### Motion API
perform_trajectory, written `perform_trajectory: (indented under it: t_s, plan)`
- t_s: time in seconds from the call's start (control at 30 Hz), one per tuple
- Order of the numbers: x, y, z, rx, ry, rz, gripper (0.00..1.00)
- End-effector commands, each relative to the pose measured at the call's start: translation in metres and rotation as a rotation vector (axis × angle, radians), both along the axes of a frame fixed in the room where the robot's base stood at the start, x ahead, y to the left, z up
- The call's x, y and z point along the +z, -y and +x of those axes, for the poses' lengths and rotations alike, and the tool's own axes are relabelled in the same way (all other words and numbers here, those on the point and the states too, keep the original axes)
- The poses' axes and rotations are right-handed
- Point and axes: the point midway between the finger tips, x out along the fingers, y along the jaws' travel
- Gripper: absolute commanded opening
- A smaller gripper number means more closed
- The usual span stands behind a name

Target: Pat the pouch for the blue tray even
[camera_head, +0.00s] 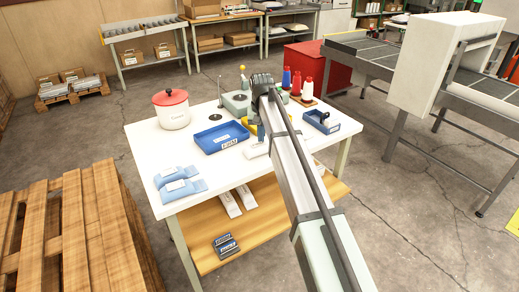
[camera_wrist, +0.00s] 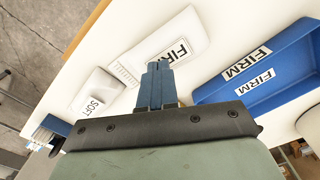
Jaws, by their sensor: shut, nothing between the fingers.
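The blue tray (camera_head: 222,138) lies on the white table. It also shows at the right of the wrist view (camera_wrist: 262,88), with FIRM labels. A white pouch (camera_wrist: 190,20) labelled FIRM lies flat on the table beside this tray, at the top middle of the wrist view; in the head view a white pouch (camera_head: 257,150) shows partly behind my arm. My gripper (camera_wrist: 158,66) is shut and empty, its blue fingertips overlapping the near edge of the FIRM pouch in the picture. I cannot tell whether they touch it. A second white pouch (camera_wrist: 92,92) labelled SOFT lies to the left.
A white pot (camera_head: 172,112) with a red lid stands at the table's back left. Light-blue packets (camera_head: 178,182) lie at the front left. Red and blue bottles (camera_head: 296,85) and a smaller blue tray (camera_head: 322,123) are at the right. The front left table surface has free room.

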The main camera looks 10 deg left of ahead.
Motion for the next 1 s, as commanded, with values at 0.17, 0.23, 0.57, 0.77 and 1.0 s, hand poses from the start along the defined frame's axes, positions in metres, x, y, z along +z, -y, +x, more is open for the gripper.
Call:
perform_trajectory:
  t_s: [0.17,0.23,0.57,0.77,1.0]
  plan:
    - [0.012,0.0,0.0,0.0,0.001,0.0,0.0]
    - [0.017,0.0,0.001,0.0,0.001,0.0,0.0]
    - [0.038,0.0,0.001,0.0,0.001,0.0,0.0]
    - [0.051,0.0,0.001,0.0,0.002,0.001,0.0]
    - [0.059,0.0,0.0,0.0,0.0,0.0,0.0]
